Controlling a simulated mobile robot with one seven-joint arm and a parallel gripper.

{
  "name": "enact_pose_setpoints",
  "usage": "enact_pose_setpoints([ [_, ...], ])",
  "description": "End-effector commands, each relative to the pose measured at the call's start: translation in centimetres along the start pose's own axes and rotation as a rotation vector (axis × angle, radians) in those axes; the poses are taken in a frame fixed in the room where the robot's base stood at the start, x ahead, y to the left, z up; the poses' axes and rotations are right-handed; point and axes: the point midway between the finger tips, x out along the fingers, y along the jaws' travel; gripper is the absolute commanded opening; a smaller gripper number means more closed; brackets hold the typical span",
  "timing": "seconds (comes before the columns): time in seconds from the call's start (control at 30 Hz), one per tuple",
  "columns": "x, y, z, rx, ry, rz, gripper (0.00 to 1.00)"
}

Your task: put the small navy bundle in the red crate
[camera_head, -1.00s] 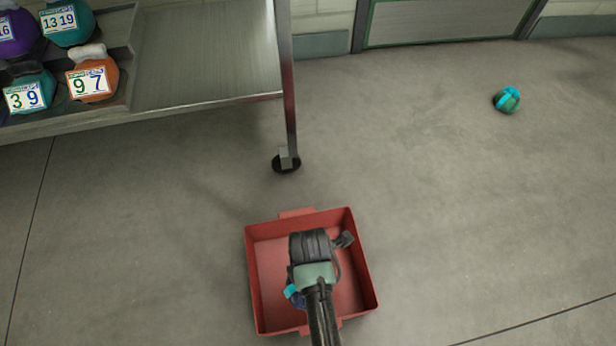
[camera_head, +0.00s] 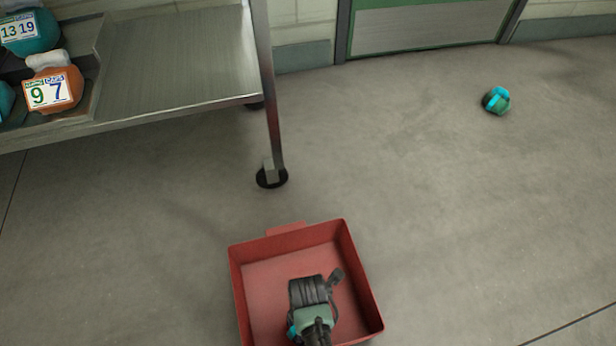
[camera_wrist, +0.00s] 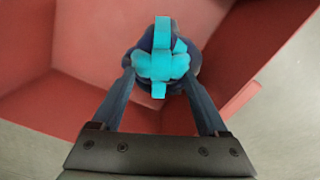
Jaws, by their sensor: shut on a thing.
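The small navy bundle (camera_wrist: 195,62) with cyan straps is between the two fingers of my gripper (camera_wrist: 163,85) in the wrist view. My gripper is shut on it. In the head view my gripper and wrist are over the red crate (camera_head: 287,240), and only a bit of cyan (camera_head: 292,331) shows beside the wrist. The crate's red walls (camera_wrist: 85,45) surround the bundle in the wrist view. I cannot tell whether the bundle touches the crate floor.
A green and cyan bundle (camera_head: 496,100) lies on the floor at the upper right. A metal table (camera_head: 180,60) with numbered bags, such as an orange one (camera_head: 52,88), stands at the upper left; its leg (camera_head: 272,130) is behind the crate. The floor right of the crate is clear.

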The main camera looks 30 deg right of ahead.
Motion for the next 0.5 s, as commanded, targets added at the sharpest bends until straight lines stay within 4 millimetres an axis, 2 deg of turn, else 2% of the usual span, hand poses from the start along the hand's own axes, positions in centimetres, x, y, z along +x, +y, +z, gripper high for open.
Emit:
enact_pose_setpoints([
  [0.3,4.3,0.1,0.0,0.000,0.000,0.000,0.00],
  [0.5,4.2,0.1,0.0,0.000,-0.001,0.001,0.00],
])
